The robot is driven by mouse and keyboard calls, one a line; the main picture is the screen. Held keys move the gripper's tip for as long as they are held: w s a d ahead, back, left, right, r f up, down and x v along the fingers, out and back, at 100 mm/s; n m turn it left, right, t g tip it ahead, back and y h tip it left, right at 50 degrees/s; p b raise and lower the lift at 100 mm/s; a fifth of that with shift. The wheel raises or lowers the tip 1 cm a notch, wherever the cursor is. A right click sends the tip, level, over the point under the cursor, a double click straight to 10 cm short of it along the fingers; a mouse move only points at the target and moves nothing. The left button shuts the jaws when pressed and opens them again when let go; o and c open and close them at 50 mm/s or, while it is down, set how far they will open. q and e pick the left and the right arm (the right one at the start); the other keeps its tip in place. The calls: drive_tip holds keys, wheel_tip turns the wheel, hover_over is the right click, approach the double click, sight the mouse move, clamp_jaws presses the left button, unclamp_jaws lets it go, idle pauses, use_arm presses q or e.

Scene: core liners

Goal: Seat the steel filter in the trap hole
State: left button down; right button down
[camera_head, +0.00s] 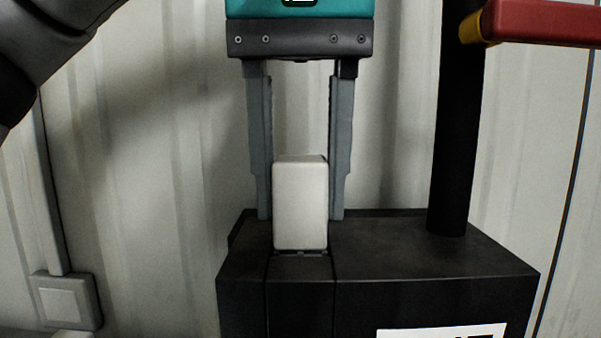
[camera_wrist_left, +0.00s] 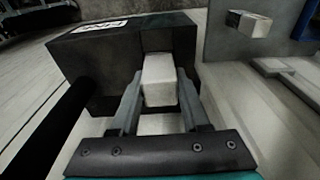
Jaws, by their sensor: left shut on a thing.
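A pale, off-white block with rounded edges (camera_head: 300,203) stands upright at the top of the black box (camera_head: 430,262); it also shows in the left wrist view (camera_wrist_left: 159,78). It looks matte, and I cannot tell from its surface whether it is the steel filter. My left gripper (camera_head: 301,216) comes down from above, shut on the block, with one grey finger along each side. The block's lower end meets the box top, where two seams run down the front face. The trap hole is not visible; I cannot tell whether the block covers it.
A black post (camera_head: 455,140) rises from the box, right of the gripper. A red bar with a yellow end (camera_head: 540,22) reaches in at upper right. A pale corrugated wall (camera_head: 165,140) stands behind. A small wall box (camera_head: 66,302) sits at lower left.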

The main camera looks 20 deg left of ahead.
use_arm(q)
drive_tip(key=shift+f, duration=0.1)
drive_tip(key=shift+c, duration=1.5)
unclamp_jaws()
wheel_tip(320, 180, up, 15)
drive_tip(key=s+p, duration=0.1)
drive_tip(key=p, duration=0.6)
drive_tip(key=shift+s+d, duration=0.25)
drive_tip(key=shift+s, duration=0.15)
